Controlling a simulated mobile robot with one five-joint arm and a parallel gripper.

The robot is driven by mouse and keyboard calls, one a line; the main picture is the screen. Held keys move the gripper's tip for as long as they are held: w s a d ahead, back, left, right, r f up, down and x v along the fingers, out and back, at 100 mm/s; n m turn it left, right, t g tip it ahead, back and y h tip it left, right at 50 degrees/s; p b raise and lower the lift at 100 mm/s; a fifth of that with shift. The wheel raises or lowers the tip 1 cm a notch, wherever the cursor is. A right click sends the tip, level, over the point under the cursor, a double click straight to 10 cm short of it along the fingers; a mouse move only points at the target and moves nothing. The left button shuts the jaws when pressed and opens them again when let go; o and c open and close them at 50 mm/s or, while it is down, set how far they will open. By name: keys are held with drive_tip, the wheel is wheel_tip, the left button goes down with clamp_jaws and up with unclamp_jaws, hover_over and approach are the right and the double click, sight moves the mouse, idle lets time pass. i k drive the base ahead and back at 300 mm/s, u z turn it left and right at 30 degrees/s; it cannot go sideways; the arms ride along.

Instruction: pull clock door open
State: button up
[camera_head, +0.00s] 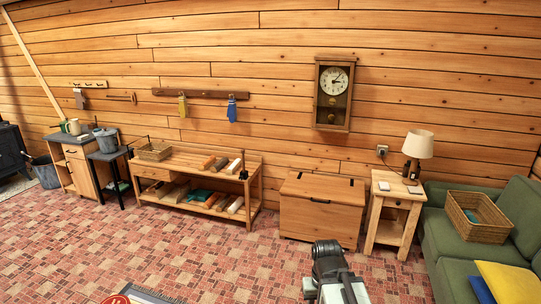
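The clock (334,93) hangs on the log wall, right of centre. It has a wooden case, a round white dial and a dark lower window with a pendulum. Its front door looks closed against the case. My folded arm (330,274) shows at the bottom edge, grey and black, low in front of the wooden chest and far from the clock. I cannot make out the gripper's fingers on it, nor whether they are open or shut.
A wooden chest (321,207) stands against the wall below the clock. A side table (387,232) with a lamp (418,145) and a green sofa (450,240) are to its right. A low shelf bench (200,178) is to its left. The tiled floor in front is mostly clear.

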sight(318, 63)
drive_tip(key=u, duration=0.2)
drive_tip(key=i, duration=2.3)
drive_tip(key=u, duration=0.3)
drive_tip(key=i, duration=2.45)
drive_tip(key=u, duration=0.1)
